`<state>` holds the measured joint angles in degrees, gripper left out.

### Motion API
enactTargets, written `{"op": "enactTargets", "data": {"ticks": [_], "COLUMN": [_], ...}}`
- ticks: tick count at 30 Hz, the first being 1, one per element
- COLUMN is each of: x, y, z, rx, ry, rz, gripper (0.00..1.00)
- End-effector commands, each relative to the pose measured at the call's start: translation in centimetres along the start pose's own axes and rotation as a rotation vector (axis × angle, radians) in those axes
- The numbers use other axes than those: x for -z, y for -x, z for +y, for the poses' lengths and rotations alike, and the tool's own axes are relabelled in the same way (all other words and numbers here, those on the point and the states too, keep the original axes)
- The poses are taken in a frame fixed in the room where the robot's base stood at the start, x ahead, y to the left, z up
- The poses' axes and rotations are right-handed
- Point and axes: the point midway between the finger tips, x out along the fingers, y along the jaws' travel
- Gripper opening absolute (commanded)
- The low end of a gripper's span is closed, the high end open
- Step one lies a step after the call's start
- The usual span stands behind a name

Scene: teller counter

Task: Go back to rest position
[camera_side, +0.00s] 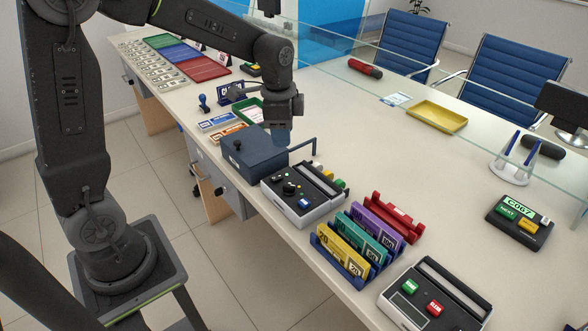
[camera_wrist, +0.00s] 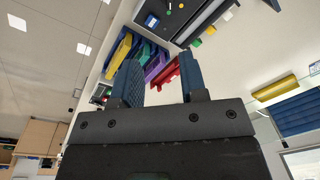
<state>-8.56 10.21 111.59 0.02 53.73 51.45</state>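My gripper (camera_side: 282,136) hangs over the counter, fingers pointing down, at the far right corner of a dark blue box (camera_side: 252,158). In the side view I cannot tell whether the fingertips touch the box. In the wrist view my gripper (camera_wrist: 160,80) has two blue fingers spread apart, with no held object between them. The counter (camera_side: 330,105) runs beneath it.
A grey button machine (camera_side: 301,195) stands right of the box. Beyond it are a banknote rack (camera_side: 357,240), a red holder (camera_side: 398,217) and another button machine (camera_side: 436,298). A glass screen (camera_side: 400,68) crosses the counter. A yellow tray (camera_side: 437,117) lies at the back.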

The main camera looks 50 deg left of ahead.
Motion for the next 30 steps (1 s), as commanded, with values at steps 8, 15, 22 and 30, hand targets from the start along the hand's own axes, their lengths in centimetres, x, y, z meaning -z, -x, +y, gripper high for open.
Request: {"op": "enactTargets", "data": {"ticks": [8, 15, 22, 30], "x": [-3.4, -7.1, -8.9, -9.2], "y": [7.1, 9.3, 9.4, 9.3], "z": [7.7, 13.4, 16.0, 16.3], "rx": [0.114, 0.149, 0.146, 0.143], "ry": [0.323, 0.586, 0.723, 0.743], "rz": [0.154, 0.306, 0.39, 0.399], "gripper": [0.39, 0.39, 0.39, 0.39]}}
